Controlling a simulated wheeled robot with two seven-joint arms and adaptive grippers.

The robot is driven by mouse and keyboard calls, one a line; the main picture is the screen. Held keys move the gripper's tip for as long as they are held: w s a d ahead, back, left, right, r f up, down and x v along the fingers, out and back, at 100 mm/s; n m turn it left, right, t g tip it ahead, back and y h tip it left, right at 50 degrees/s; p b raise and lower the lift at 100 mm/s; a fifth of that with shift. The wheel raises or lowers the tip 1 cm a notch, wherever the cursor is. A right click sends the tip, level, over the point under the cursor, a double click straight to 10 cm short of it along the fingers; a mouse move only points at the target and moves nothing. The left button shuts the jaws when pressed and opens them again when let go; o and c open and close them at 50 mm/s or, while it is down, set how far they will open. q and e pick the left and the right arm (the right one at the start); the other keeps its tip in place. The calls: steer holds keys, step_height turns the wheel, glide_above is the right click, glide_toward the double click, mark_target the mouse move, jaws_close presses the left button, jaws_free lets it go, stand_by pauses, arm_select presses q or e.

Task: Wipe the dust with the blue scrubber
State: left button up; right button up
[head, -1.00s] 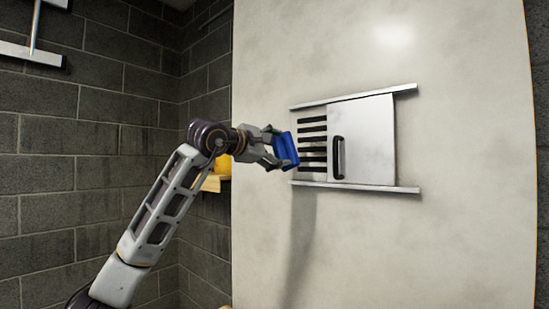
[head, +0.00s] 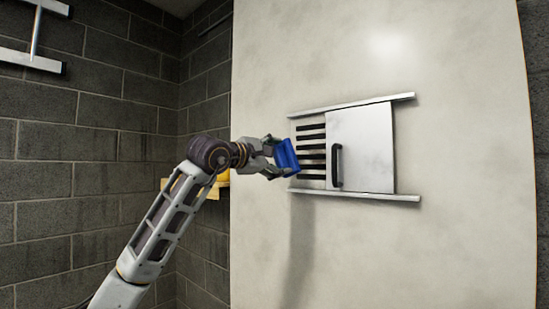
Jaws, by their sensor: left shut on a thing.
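The blue scrubber (head: 287,156) is held in my left gripper (head: 276,158), in front of the pale wall panel. My left gripper is shut on it, and the scrubber's right edge overlaps the left end of the dark vent slots (head: 311,151) in the view. I cannot tell whether it touches the surface. Faint grey smudges, perhaps dust, show on the sliding metal door (head: 368,140) and around the slots. My right gripper is not in view.
The door has a black handle (head: 337,166) and runs between an upper rail (head: 350,105) and a lower rail (head: 360,194). A wooden shelf (head: 207,187) with a yellow thing on it is partly behind my left arm. The pale panel (head: 420,250) is clear below.

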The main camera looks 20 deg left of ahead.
mark_target(294, 158)
arm_select(q)
steer(key=shift+p+x, duration=0.95)
steer(key=shift+x, duration=0.85)
steer(key=shift+p+x, duration=0.35)
steer(key=shift+x, duration=0.45)
steer(key=shift+p+x, duration=0.55)
steer(key=shift+x, duration=0.4)
steer(key=shift+s+d, duration=0.1)
steer(key=shift+s+d+b, duration=0.25)
steer(key=shift+s+d, duration=0.05)
steer(key=shift+d, duration=0.4)
steer(key=shift+s+d+b, duration=0.25)
steer(key=shift+s+d, duration=0.05)
steer(key=shift+d, duration=0.4)
steer(key=shift+s+d, duration=0.1)
steer(key=shift+d, duration=0.2)
